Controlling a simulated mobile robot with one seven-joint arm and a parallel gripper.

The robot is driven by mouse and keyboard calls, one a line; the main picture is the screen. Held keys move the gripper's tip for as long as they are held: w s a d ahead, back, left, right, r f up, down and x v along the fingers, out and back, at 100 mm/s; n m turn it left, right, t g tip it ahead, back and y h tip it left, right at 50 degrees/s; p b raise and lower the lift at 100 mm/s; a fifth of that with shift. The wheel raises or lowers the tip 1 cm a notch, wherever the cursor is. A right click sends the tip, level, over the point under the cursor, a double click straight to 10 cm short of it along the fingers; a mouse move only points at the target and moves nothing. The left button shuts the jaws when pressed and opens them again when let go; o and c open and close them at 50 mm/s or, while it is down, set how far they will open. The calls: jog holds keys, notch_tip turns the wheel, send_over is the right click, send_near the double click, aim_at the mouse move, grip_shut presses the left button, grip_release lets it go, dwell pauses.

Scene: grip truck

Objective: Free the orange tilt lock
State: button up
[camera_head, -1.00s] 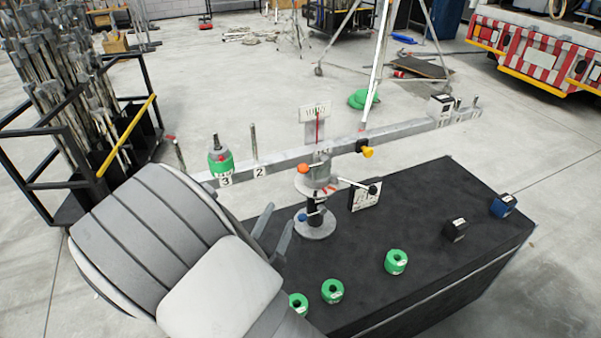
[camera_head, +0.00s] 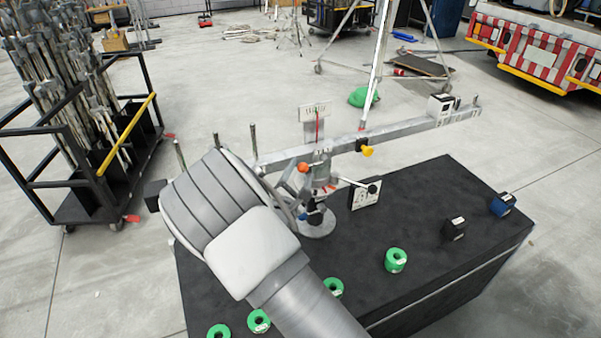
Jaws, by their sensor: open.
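The orange tilt lock (camera_head: 303,168) is a small orange knob on the left side of the grey pivot head, just under the beam (camera_head: 400,130). My gripper (camera_head: 290,188) is open, with its grey fingers beside the post, just below and left of the orange knob. I cannot tell whether a finger touches the knob or the post. A blue knob (camera_head: 302,217) sits lower on the post, partly behind the fingers.
A black-tipped lever (camera_head: 372,189) and a yellow knob (camera_head: 367,151) lie right of the post. On the black box (camera_head: 440,200) are several green rings (camera_head: 396,260), a black block (camera_head: 455,229) and a blue block (camera_head: 502,204). A stand rack (camera_head: 60,190) is at left.

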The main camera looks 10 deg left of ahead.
jog(key=shift+w, duration=0.1)
grip_shut()
dwell(0.3)
dwell(1.1)
